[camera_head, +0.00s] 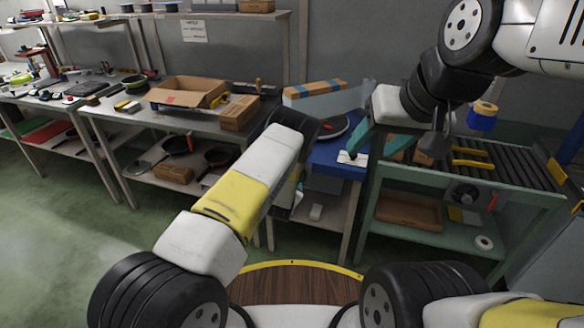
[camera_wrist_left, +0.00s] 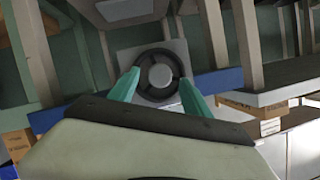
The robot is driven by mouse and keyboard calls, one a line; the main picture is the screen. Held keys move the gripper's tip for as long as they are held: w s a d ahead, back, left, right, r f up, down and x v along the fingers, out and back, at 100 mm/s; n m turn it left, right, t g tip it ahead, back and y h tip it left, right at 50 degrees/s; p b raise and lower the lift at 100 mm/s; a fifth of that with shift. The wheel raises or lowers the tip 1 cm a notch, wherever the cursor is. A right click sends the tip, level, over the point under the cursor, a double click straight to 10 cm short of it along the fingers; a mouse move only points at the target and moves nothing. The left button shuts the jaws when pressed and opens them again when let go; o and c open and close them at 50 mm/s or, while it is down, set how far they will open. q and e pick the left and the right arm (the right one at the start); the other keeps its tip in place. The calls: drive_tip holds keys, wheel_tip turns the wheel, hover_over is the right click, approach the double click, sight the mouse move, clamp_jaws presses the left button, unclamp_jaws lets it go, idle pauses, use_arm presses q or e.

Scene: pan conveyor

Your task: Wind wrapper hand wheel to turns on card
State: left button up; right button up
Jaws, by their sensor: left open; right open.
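The hand wheel (camera_wrist_left: 142,89), a black ring with spokes and a pale hub on a grey plate, shows in the left wrist view. My left gripper (camera_wrist_left: 159,77) is open, its teal fingers on either side of the wheel's image; I cannot tell whether they touch it. In the head view my left arm hides its own gripper and the wheel. My right gripper (camera_head: 376,146) has teal fingers, is open, and hangs over the right side of the blue table (camera_head: 325,155). A small white card (camera_head: 351,159) with dark marks lies there; its writing is too small to read.
A green-framed roller conveyor (camera_head: 500,165) stands at right, with a brown tray (camera_head: 408,212) below. A bench at left holds an open carton (camera_head: 187,93). Green floor is clear at lower left.

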use_arm(q)
drive_tip(key=v, duration=0.5)
drive_tip(key=shift+s+r, duration=0.1)
drive_tip(key=shift+s, duration=0.1)
